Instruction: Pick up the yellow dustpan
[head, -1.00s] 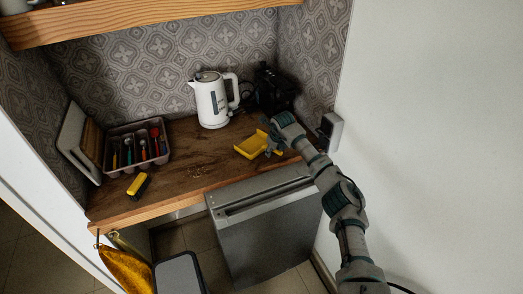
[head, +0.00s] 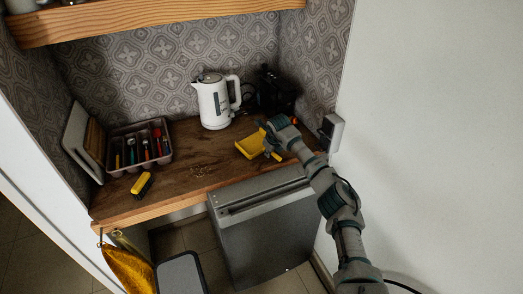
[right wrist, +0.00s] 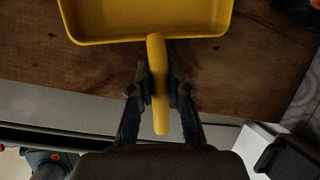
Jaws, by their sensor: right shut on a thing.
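The yellow dustpan (head: 252,146) is at the right part of the wooden counter, near its front edge. In the right wrist view its pan (right wrist: 150,20) is at the top and its handle (right wrist: 157,80) points down between my fingers. My right gripper (head: 272,152) is shut on the handle, one finger on each side; it also shows in the right wrist view (right wrist: 158,88). I cannot tell whether the pan touches the counter. My left gripper is not in view.
A white kettle (head: 214,102) and a black machine (head: 272,92) stand behind the dustpan. A yellow brush (head: 142,185), a utensil tray (head: 138,148) and crumbs (head: 200,170) are to the left. A grey appliance (head: 262,225) stands below the counter edge. A white wall (head: 430,130) is close on the right.

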